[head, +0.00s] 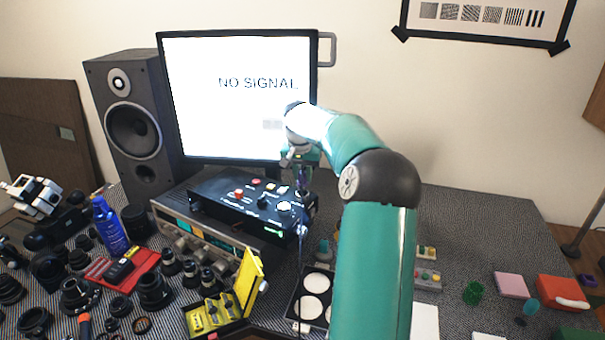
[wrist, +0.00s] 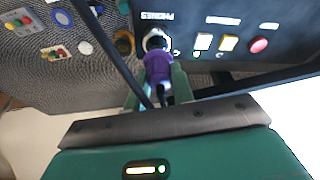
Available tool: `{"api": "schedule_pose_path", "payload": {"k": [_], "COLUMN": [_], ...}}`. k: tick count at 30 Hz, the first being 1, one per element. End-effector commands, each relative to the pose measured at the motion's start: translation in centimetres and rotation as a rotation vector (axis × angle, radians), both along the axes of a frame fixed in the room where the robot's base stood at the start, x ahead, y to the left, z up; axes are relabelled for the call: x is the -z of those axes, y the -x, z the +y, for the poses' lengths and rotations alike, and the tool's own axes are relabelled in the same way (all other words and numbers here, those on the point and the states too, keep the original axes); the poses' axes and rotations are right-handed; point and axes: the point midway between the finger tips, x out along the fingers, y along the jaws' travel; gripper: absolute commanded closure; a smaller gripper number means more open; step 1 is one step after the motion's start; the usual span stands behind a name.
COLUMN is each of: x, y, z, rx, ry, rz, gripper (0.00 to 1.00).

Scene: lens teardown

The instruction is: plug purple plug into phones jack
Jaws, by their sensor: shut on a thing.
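The purple plug (wrist: 158,66) sits between the two green fingers of my gripper (wrist: 158,84) in the wrist view, and my gripper is shut on it. A dark cable runs back from the plug. The plug's front end is at the pale ring of the phones jack (wrist: 154,38), beside the "PHONES" label (wrist: 157,16). I cannot tell whether its tip is inside the jack or just in front of it. In the head view my gripper (head: 301,172) is over the right end of the black control box (head: 237,208); the plug is small and dark there.
On the box, lit buttons (wrist: 203,42) and a red button (wrist: 258,44) lie right of the jack. A monitor (head: 237,130) stands behind the box. A yellow open case (head: 249,278) and several lenses crowd the front left.

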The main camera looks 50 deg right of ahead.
Motion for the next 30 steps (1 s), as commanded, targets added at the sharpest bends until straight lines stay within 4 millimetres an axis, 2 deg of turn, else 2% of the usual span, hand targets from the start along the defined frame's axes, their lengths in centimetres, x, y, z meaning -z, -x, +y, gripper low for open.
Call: {"api": "schedule_pose_path", "payload": {"k": [30], "x": [0.95], "y": [0.01], "z": [-0.02], "rx": [0.000], "ry": [0.001], "rz": [0.000], "gripper": [1.00]}}
